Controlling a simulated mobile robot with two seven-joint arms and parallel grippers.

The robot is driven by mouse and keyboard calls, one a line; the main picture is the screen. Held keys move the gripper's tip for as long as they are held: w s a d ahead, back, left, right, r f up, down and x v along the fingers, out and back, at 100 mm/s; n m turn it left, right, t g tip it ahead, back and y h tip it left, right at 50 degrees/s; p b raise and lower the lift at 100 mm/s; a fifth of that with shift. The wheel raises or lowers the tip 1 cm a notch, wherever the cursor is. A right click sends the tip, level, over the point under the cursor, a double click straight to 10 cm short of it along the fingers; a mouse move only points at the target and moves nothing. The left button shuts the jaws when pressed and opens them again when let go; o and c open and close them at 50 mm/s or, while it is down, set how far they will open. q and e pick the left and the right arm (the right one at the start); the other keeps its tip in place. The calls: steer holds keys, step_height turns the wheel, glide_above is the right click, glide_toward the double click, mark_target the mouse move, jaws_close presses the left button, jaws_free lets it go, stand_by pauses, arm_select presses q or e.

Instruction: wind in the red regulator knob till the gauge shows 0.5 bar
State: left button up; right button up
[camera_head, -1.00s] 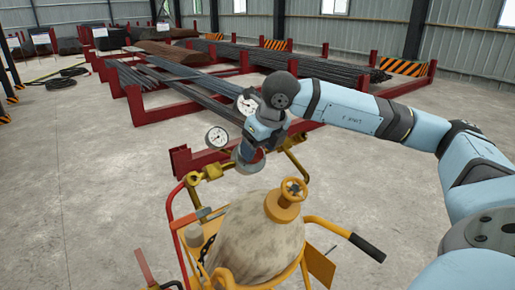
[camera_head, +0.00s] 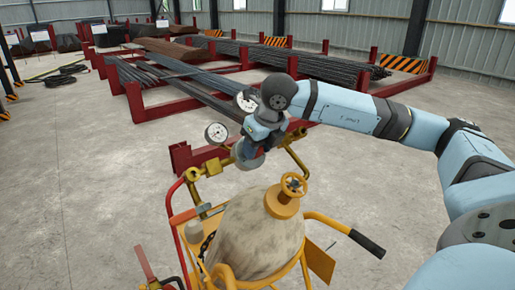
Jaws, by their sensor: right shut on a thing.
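My right gripper (camera_head: 250,152) points down at the brass regulator fittings above the gas cylinder (camera_head: 258,235). It is shut on the red regulator knob (camera_head: 261,152), which is mostly hidden by the gripper and wrist; only a little red shows at its edge. One round white gauge (camera_head: 216,133) stands left of the gripper with its face in view. A second white gauge (camera_head: 245,102) sits behind the wrist, partly covered by it. The needles and figures are too small to read. My left gripper is not in view.
The cylinder stands in a yellow trolley with a black-gripped handle (camera_head: 367,243) at right. A yellow valve handwheel (camera_head: 293,185) sits on top of the cylinder, close below the gripper. Red racks with long dark bars (camera_head: 190,85) stand behind.

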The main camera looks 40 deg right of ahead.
steer(key=m+b, duration=0.1)
steer(key=b, duration=0.1)
steer(key=m+y+b, duration=0.1)
steer(key=m+b, duration=0.1)
steer(key=b, duration=0.1)
steer(key=shift+d+f+t+y+b, duration=0.1)
steer(key=shift+f+t+y+b, duration=0.2)
steer(key=shift+b, duration=0.05)
steer(key=shift+r+m+y+b, duration=0.2)
steer(key=shift+m+y+b, duration=0.2)
steer(key=shift+m+b, duration=0.45)
steer(key=shift+r, duration=0.1)
steer(key=o, duration=0.9)
steer(key=shift+r, duration=0.1)
steer(key=v, duration=1.3)
steer(key=shift+s, duration=0.35)
